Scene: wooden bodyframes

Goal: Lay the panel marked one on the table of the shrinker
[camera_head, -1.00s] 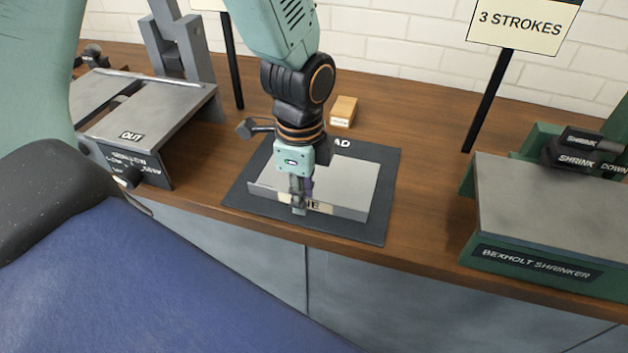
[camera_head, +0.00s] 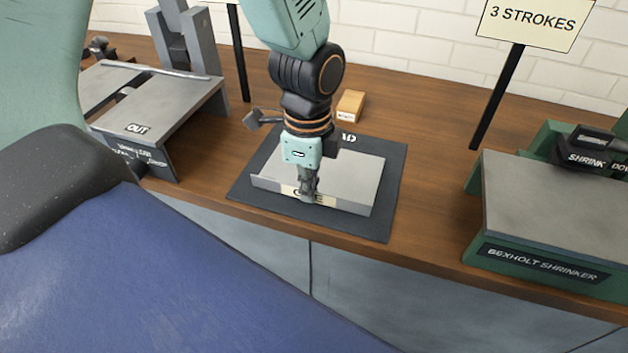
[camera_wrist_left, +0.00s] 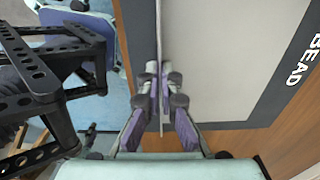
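The panel (camera_head: 345,178) is a grey metal sheet with an upturned front flange and a pale label, partly hidden by my fingers. It lies on the dark mat marked BEAD (camera_head: 385,215). My left gripper (camera_head: 308,197) points down at the front flange. In the left wrist view my left gripper (camera_wrist_left: 160,95) has its fingers closed on both sides of the panel's thin edge (camera_wrist_left: 159,45). The shrinker (camera_head: 545,262) is green with a bare grey table (camera_head: 555,205), at the right. My right gripper is not in view.
A grey stand marked OUT (camera_head: 165,105) is at the left. A small wooden block (camera_head: 351,105) sits behind the mat. A sign reading 3 STROKES (camera_head: 533,20) stands on a black post by the shrinker. Bare bench wood lies between mat and shrinker.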

